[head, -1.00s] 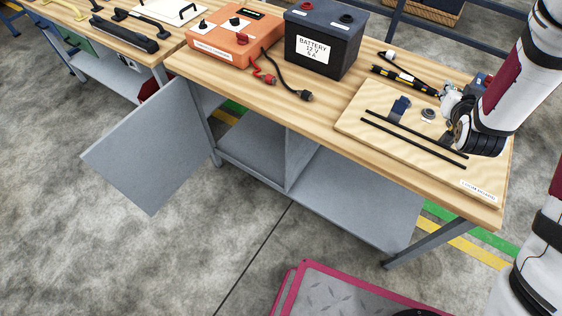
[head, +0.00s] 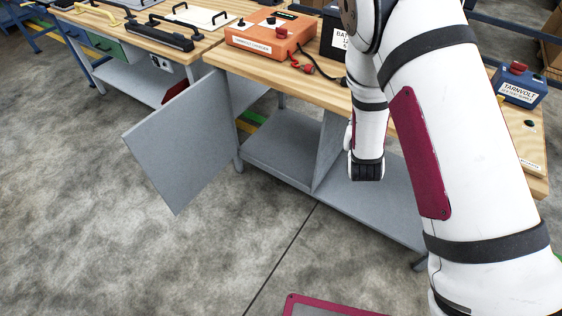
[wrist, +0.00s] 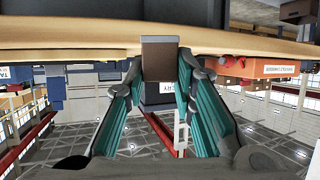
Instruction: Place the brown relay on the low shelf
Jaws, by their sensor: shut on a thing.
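My gripper (wrist: 160,72) is shut on the brown relay (wrist: 160,52), a small brown block held between the fingertips in the wrist view. That view is upside down and shows the relay in front of the bench's wooden edge. In the head view, my arm comes down in front of the bench, and its wrist end hides the gripper and relay. The low shelf (head: 281,150) is the grey deck under the bench, split by an upright grey divider (head: 330,150). My arm covers part of its right side.
A grey door (head: 180,145) stands open at the left of the shelf. On the bench are an orange charger (head: 268,36), a dark battery (head: 333,38) mostly behind my arm, and a blue box (head: 518,85). Open floor lies in front.

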